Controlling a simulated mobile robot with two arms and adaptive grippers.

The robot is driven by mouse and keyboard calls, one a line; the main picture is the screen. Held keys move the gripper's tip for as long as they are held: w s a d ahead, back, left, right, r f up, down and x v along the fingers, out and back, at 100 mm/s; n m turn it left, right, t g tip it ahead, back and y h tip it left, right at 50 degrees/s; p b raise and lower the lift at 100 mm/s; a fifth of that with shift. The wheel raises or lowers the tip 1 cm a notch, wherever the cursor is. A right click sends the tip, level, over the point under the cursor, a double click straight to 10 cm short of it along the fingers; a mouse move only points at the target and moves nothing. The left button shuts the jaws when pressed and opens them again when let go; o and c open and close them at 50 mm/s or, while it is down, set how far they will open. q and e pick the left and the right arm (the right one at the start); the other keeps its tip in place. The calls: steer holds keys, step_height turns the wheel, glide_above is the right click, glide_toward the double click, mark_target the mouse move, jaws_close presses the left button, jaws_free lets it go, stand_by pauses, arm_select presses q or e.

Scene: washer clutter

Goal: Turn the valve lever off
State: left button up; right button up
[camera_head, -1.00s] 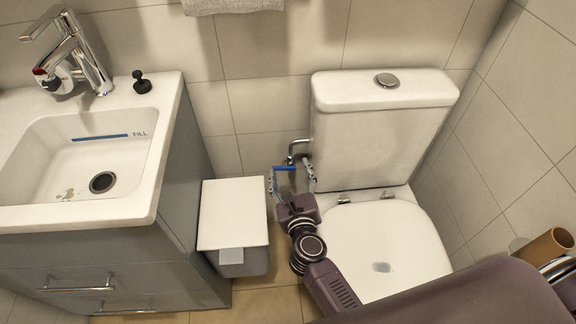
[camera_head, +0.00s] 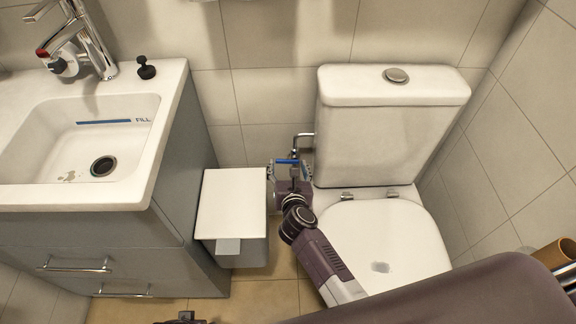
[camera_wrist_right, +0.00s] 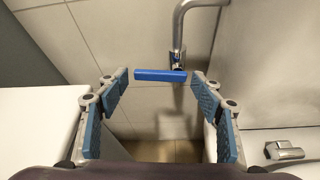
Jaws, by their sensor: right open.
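The valve lever (camera_head: 287,161) is a short blue bar on the chrome pipe (camera_head: 297,143) left of the toilet cistern. In the right wrist view the lever (camera_wrist_right: 160,75) lies crosswise between and just beyond my fingertips, with small gaps at both ends. My right gripper (camera_head: 288,169) is open and empty, its two blue-padded fingers (camera_wrist_right: 160,83) on either side of the lever. It does not visibly touch the lever. A small dark part at the bottom edge of the head view may be my left gripper (camera_head: 184,319); its jaws cannot be made out.
The toilet cistern (camera_head: 392,128) and closed lid (camera_head: 375,245) stand close on the right. A white-lidded bin (camera_head: 231,204) stands on the left, beside the sink cabinet (camera_head: 110,262). The wall (camera_head: 260,80) is behind the pipe. The gap between bin and toilet is narrow.

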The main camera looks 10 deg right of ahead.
steer(key=shift+w+d+f, duration=0.1)
steer(key=shift+w+f, duration=0.1)
steer(key=shift+w, duration=0.45)
steer(key=c, duration=0.9)
steer(key=shift+f+n+h, duration=0.2)
steer(key=shift+n+h, duration=0.1)
steer(key=shift+n, duration=0.2)
steer(key=o, duration=0.9)
steer(key=shift+s, duration=0.1)
